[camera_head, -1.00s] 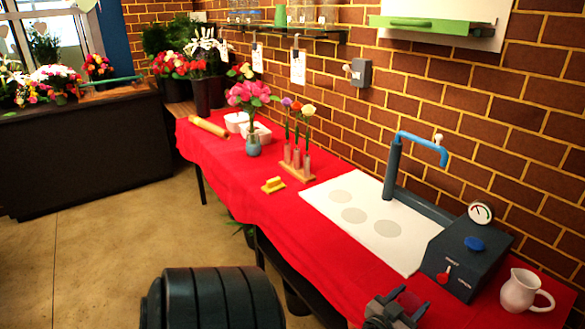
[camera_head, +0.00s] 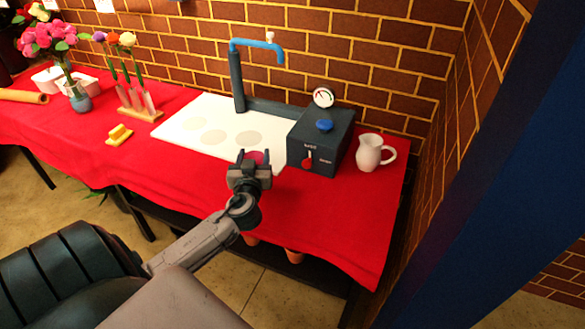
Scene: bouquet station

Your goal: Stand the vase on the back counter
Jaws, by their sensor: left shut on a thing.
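A small blue-grey vase (camera_head: 80,103) holding pink flowers (camera_head: 50,40) stands upright on the red-clothed counter (camera_head: 60,122) along the brick wall, at the left. My left gripper (camera_head: 255,158) is over the counter's front middle, well to the right of that vase and apart from it. Its jaws are shut on a small dark-red thing, mostly hidden by the fingers, which I cannot identify. My right gripper is not in view.
A white mat (camera_head: 175,118) with grey discs lies behind my left gripper. A wooden rack (camera_head: 140,113) with flowers and a yellow block (camera_head: 119,134) are left.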

